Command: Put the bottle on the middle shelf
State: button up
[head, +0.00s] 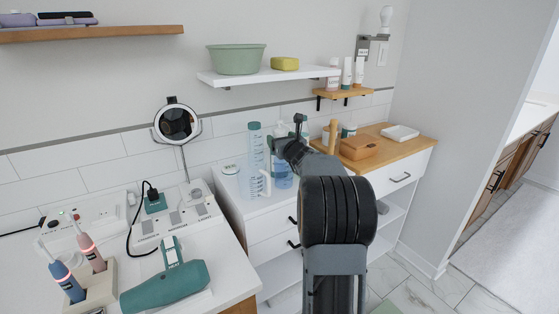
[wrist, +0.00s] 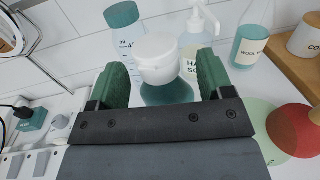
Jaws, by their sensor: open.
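In the wrist view, my gripper (wrist: 160,88) is open, with a green-padded finger on each side of a bottle with a wide white cap (wrist: 158,55) and a teal body. I see no clear contact, and my gripper's bar hides the bottle's lower part. A clear bottle with a teal cap (wrist: 123,18) and measuring marks stands behind it; it also shows upright on the white counter in the head view (head: 255,150). Which bottle the task means is unclear. In the head view my arm hides the fingertips. A white wall shelf (head: 222,78) hangs between two wooden shelves.
The white shelf holds a green basin (head: 236,59) and a yellow block (head: 285,63). Small bottles crowd the lower wooden shelf (head: 345,94). A pump soap bottle (wrist: 195,45) and a teal container (wrist: 248,45) stand close behind my gripper. A round mirror (head: 175,122) is at left.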

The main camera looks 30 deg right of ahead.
jog(key=shift+f, duration=0.15)
grip_shut()
dwell(0.5)
